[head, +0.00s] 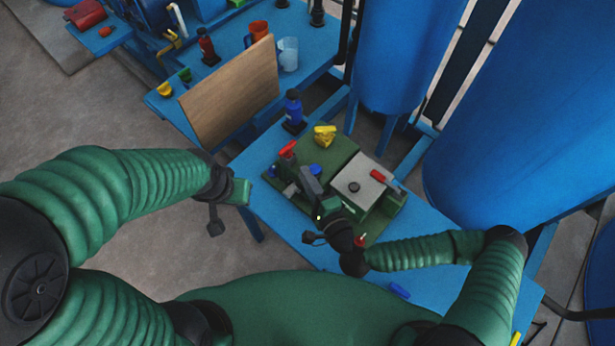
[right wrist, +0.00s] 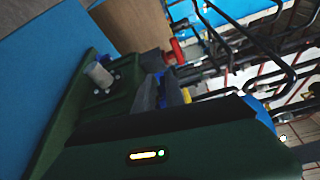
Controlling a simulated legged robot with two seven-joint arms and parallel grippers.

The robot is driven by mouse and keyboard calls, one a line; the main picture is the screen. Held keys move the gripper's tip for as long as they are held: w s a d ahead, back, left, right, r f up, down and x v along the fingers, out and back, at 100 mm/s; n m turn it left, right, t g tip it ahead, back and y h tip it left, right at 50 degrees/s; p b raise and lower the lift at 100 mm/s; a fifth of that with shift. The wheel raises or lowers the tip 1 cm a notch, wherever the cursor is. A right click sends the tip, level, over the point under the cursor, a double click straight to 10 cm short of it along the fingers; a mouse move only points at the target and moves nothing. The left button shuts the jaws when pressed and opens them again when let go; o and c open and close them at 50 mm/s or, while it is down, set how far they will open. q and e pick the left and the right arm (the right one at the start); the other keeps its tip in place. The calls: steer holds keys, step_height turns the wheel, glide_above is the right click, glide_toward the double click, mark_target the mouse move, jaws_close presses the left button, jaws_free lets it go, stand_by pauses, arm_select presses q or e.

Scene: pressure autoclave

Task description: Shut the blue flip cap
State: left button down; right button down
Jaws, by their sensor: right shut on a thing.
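The blue flip cap (head: 316,170) is a small blue piece on the green board (head: 345,152) in the head view. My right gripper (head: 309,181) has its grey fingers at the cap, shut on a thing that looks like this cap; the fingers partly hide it. In the right wrist view, the grey fingers (right wrist: 158,92) stand close together with a bit of blue by their tips. My left gripper (head: 240,191) is off the left edge of the table, away from the board; its fingers are too small to read.
The board on the blue table (head: 440,240) also carries a light grey box (head: 358,186), red handles and a yellow piece (head: 325,135). A blue bottle (head: 293,108) stands behind it. A wooden panel (head: 230,92) and large blue tanks (head: 405,55) stand further back.

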stand_by(0.4)
steer(key=shift+r, duration=0.1)
steer(key=c, duration=1.6)
jaws_free()
steer(key=shift+o, duration=0.2)
steer(key=shift+s+d+f, duration=0.1)
steer(key=shift+f, duration=0.1)
